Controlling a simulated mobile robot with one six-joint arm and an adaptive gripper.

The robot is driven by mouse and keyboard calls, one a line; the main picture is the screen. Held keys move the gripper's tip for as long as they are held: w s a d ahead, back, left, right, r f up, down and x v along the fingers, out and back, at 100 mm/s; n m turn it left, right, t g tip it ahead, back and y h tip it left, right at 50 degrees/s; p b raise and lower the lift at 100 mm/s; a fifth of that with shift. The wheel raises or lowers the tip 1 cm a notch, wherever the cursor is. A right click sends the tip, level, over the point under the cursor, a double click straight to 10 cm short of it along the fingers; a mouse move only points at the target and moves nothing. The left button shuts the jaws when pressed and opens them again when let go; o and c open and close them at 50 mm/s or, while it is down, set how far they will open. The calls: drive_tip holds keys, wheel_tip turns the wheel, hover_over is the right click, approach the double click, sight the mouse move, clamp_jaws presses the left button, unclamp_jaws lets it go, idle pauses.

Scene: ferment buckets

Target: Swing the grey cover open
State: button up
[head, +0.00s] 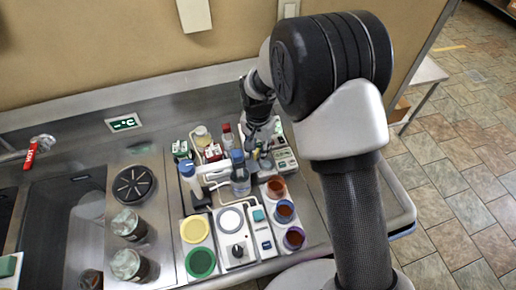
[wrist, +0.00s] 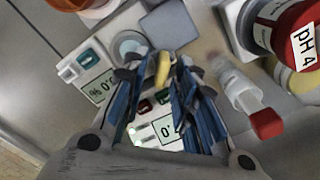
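The grey cover looks to be the flat grey square panel (wrist: 168,27) at the top of the wrist view, beside a round pale disc (wrist: 128,44). I cannot make out its hinge or how far it stands open. In the head view my arm hides that area. My gripper (wrist: 160,98) has its blue-padded fingers apart, with white instruments seen between and below them. A yellow piece (wrist: 162,70) shows in the gap, but I cannot tell that it is touched. In the head view my gripper (head: 260,142) is at the back of the crowded bench, and its fingertips are hard to see.
A red-capped pH 4 bottle (wrist: 280,28) and a small red-capped vial (wrist: 247,102) are right of my fingers. A display instrument (wrist: 88,78) is left. A blue-capped bottle (head: 240,178) and several coloured cups (head: 284,211) stand in front. A sink (head: 60,235) is left.

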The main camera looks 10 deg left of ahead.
drive_tip(key=shift+r, duration=0.1)
wheel_tip(320, 180, up, 12)
idle(0.6)
idle(0.4)
drive_tip(key=s+d+r+n+t+b, duration=0.1)
drive_tip(key=s+d+r, duration=0.4)
drive_tip(key=d+r, duration=0.15)
drive_tip(key=s+d+r+n+t, duration=0.1)
drive_tip(key=s+d+r, duration=0.35)
drive_tip(key=d, duration=0.25)
drive_tip(key=s+d+n+t, duration=0.1)
drive_tip(key=s+d, duration=0.3)
drive_tip(key=s, duration=0.3)
drive_tip(key=s+d+t+b, duration=0.1)
drive_tip(key=s+d, duration=0.3)
drive_tip(key=s, duration=0.3)
drive_tip(key=shift+d+r+n+t, duration=0.25)
drive_tip(key=shift+d+n+t, duration=0.05)
drive_tip(key=shift+d+n, duration=0.1)
drive_tip(key=shift+s, duration=0.1)
